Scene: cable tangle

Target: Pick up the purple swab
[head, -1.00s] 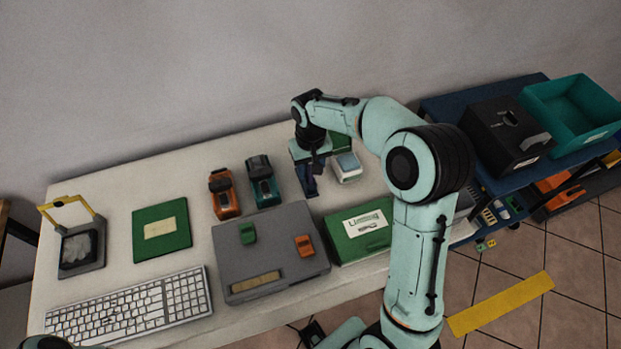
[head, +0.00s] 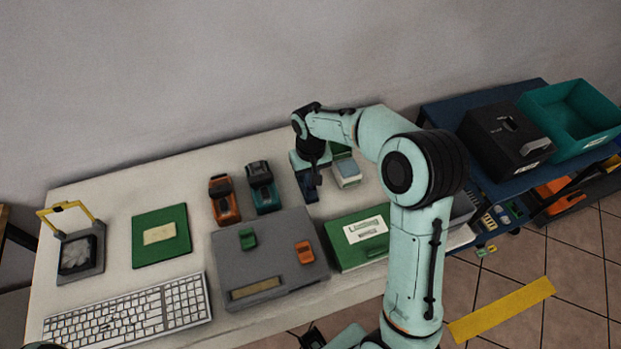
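I cannot make out a purple swab for certain. A dark blue-purple object (head: 304,186) lies towards the back of the white table, right of the teal device, partly hidden by my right gripper. My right gripper (head: 315,182) points down right over this object. Its fingers are small and dark, so I cannot tell whether they are open or shut, or whether they touch it. My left gripper is not in view.
An orange device (head: 223,200) and a teal device (head: 263,187) stand left of my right gripper. A white-topped box (head: 347,170) is close on its right. In front lie a grey case (head: 265,271) and a green box (head: 343,250). A keyboard (head: 130,312) is front left.

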